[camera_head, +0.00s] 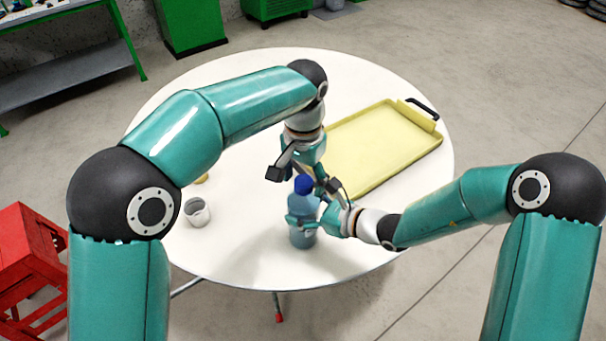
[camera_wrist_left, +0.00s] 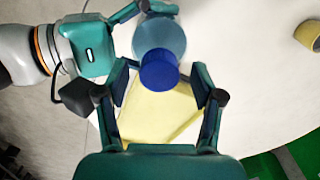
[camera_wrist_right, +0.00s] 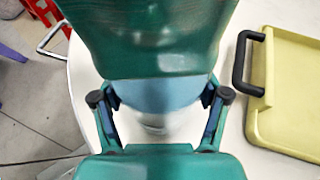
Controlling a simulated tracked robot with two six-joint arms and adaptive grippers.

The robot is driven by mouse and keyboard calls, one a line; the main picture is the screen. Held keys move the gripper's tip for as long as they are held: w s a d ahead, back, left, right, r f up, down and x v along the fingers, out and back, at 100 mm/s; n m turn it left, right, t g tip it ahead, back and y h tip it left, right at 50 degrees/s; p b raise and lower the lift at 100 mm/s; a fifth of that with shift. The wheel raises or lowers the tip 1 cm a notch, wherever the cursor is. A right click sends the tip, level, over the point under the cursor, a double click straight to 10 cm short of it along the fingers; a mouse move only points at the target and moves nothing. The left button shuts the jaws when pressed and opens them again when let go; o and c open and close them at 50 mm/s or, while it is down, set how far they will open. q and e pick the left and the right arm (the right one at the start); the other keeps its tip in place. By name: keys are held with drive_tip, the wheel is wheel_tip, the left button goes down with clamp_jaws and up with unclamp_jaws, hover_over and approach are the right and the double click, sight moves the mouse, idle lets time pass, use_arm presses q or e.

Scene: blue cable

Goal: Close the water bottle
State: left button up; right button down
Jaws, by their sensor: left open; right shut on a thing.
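A translucent blue water bottle (camera_head: 302,236) stands upright on the round white table, near its front edge. Its dark blue cap (camera_head: 303,186) sits at the top of the bottle; whether it is tight cannot be told. My right gripper (camera_head: 312,222) is shut around the bottle's body from the right. In the right wrist view the bottle (camera_wrist_right: 165,97) lies between its fingers. My left gripper (camera_head: 304,180) points down over the bottle with open fingers on either side of the cap. The left wrist view shows the cap (camera_wrist_left: 158,70) between the fingers, with a gap each side.
A yellow tray (camera_head: 385,145) with a dark handle lies behind the bottle to the right. The table (camera_head: 235,250) is bare at front left.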

use_arm(q)
wheel_tip(320, 180, up, 12)
idle(0.6)
drive_tip(key=shift+f, duration=0.1)
use_arm(e)
unclamp_jaws()
drive_tip(key=v, duration=1.2)
idle(0.3)
